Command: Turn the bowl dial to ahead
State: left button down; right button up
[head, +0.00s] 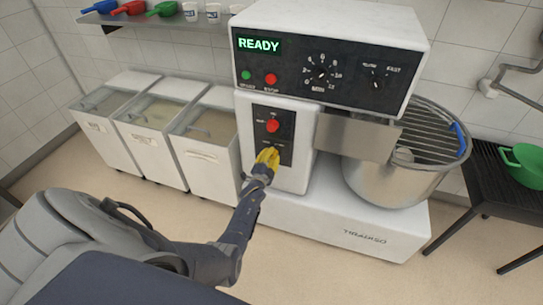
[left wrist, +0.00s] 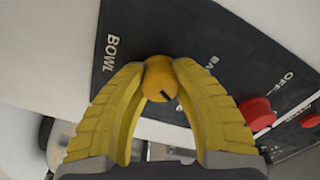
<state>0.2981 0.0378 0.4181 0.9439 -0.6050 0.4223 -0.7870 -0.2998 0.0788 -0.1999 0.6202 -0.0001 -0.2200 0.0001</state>
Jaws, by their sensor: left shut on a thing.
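The bowl dial (left wrist: 161,82) is a small round orange-yellow knob on a dark panel, beside the printed word BOWL. A short dark pointer mark shows on its face, toward the lower right of the picture. My left gripper (left wrist: 160,68) is shut on the dial, one yellow finger at each side. In the head view my left gripper (head: 266,156) is at the lower part of the dark panel (head: 258,118) on the white mixer column, and it hides the dial there. Other lettering around the dial is partly covered by the fingers. My right gripper is not in view.
A red knob (head: 272,126) sits just above the gripper on the same panel. The upper panel shows a READY display (head: 259,44), buttons and two dials. A steel bowl (head: 392,182) stands at the right. Lidded bins (head: 203,155) stand close on the left.

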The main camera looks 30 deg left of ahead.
pick_arm(q)
jog(key=c, duration=0.9)
grip_release()
jog(key=shift+v, duration=6.05)
jog(key=shift+a+f, duration=0.1)
